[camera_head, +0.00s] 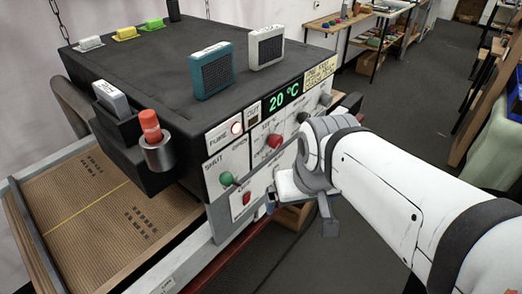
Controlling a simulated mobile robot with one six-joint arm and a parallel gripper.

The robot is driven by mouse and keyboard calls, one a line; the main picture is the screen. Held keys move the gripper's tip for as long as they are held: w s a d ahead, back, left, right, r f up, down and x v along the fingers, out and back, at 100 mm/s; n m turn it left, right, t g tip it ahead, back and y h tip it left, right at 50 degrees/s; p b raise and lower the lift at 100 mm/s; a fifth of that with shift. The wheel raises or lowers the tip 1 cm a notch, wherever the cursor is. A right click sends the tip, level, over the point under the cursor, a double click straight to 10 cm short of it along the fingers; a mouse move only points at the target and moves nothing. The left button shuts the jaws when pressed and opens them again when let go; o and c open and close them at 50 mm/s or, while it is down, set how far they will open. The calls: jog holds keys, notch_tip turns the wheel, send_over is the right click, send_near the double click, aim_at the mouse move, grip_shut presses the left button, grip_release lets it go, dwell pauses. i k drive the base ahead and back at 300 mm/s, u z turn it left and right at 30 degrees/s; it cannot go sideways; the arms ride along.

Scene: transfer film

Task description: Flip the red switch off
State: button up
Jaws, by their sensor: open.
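A small red switch (246,198) sits low on the white front panel (214,168) of a dark machine. I cannot tell which way the switch is set. My gripper (300,212) is to the right of the switch, in front of the panel's lower right part. It is open, with one finger near the panel and the other farther right. I see nothing between the fingers, and it appears apart from the switch. The gripper and wrist hide part of the panel's right side.
A green knob (227,179) is just above left of the switch, and a red knob (275,141) is above right. Floor at right is open.

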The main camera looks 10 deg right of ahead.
aim_at(246, 198)
jog(key=u, duration=1.2)
jog(key=k, duration=1.3)
jog(key=z, duration=0.45)
jog(key=i, duration=0.95)
